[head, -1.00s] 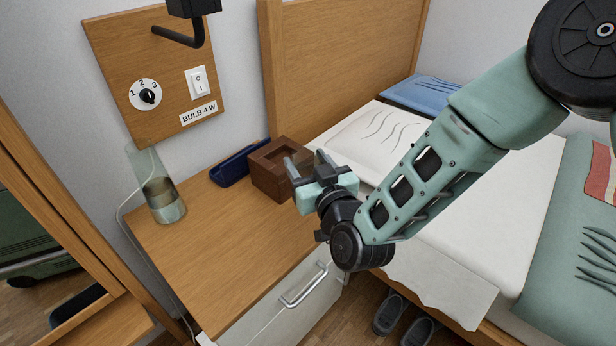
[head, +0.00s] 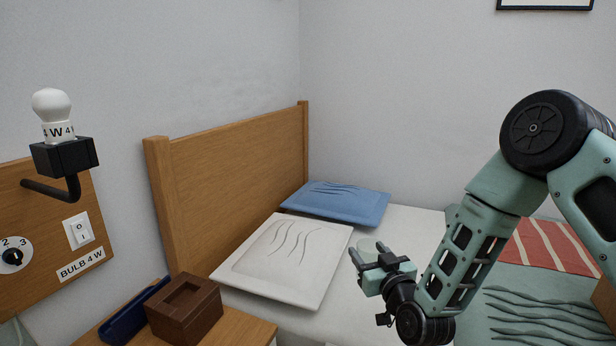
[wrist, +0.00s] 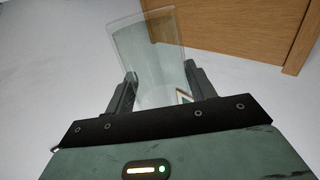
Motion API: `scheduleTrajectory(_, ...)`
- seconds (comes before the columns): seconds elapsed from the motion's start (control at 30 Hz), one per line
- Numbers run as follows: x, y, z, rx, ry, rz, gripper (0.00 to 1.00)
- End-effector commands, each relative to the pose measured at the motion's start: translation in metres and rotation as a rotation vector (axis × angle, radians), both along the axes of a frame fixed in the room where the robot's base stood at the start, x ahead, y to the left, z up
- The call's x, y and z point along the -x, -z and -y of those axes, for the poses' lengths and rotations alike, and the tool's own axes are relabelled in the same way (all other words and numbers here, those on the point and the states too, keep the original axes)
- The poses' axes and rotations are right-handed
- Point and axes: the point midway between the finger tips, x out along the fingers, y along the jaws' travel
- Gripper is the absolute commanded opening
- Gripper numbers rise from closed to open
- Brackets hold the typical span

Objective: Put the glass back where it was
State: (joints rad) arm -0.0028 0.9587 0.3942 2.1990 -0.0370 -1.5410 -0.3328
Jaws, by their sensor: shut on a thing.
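My gripper (head: 370,254) is shut on a clear, empty-looking glass (wrist: 155,55). In the wrist view the glass stands out between the two fingers, widening toward its far end. In the head view the glass (head: 367,244) is only a faint pale shape at the fingertips, in front of the bed. Its exact tilt is hard to tell there. The bedside cabinet top (head: 250,331) shows at the bottom left, lower than my gripper in the picture; most of it is out of view.
A brown wooden box (head: 184,312) and a dark blue tray (head: 130,315) stand on the cabinet. The headboard (head: 235,185), white pillow (head: 285,258) and blue pillow (head: 337,203) lie beyond. A bulb (head: 52,108) on a black wall bracket juts out at left.

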Motion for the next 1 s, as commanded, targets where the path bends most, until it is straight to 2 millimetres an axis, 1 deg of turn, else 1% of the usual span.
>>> scheduleTrajectory(0.03,-0.004,0.001,0.031,0.0,0.047,-0.001,0.24)
scheduleTrajectory(0.1,-0.005,0.002,0.064,-0.001,0.093,-0.002,0.24)
scheduleTrajectory(0.2,-0.003,0.003,0.102,-0.005,0.15,-0.003,0.24)
scheduleTrajectory(0.3,0.0,0.004,0.133,-0.008,0.195,-0.004,0.24)
scheduleTrajectory(0.4,0.003,0.005,0.157,-0.01,0.232,-0.005,0.24)
scheduleTrajectory(0.53,0.009,0.006,0.184,-0.012,0.274,-0.006,0.24)
scheduleTrajectory(0.57,0.01,0.006,0.19,-0.013,0.283,-0.006,0.24)
scheduleTrajectory(0.6,0.009,-0.004,0.187,-0.014,0.277,-0.004,0.24)
scheduleTrajectory(0.83,0.009,-0.03,0.185,-0.014,0.276,-0.005,0.24)
scheduleTrajectory(0.93,0.009,-0.047,0.185,-0.015,0.275,-0.005,0.24)
scheduleTrajectory(1.0,0.009,-0.062,0.185,-0.014,0.275,-0.005,0.24)
